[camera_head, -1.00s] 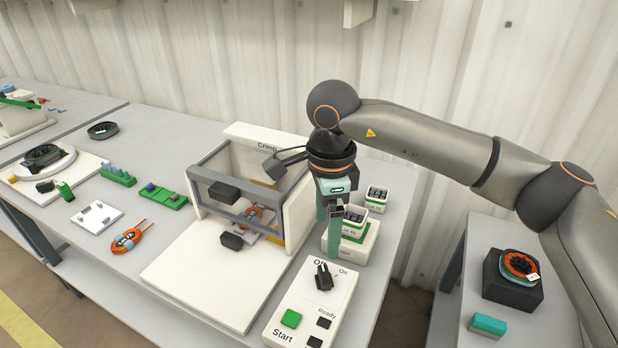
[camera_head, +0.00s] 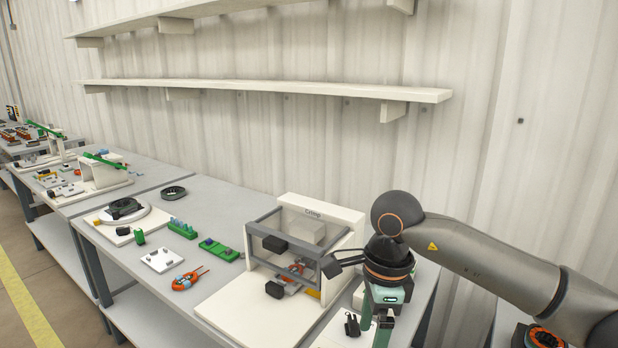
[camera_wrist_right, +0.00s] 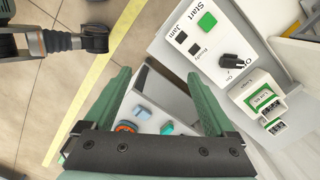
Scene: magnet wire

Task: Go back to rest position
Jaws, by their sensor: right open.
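My right gripper (camera_head: 378,335) hangs fingers-down at the lower right of the head view, beside the crimp machine (camera_head: 330,222). In the right wrist view the two green fingers of the right gripper (camera_wrist_right: 157,76) are spread apart with nothing between them. The control panel with the green Start button (camera_wrist_right: 207,20) and the On/Off knob (camera_wrist_right: 235,61) lies past the fingers. My left gripper shows in neither view.
An orange part (camera_head: 292,270) sits inside the crimp machine. Wall shelves (camera_head: 270,87) run above.

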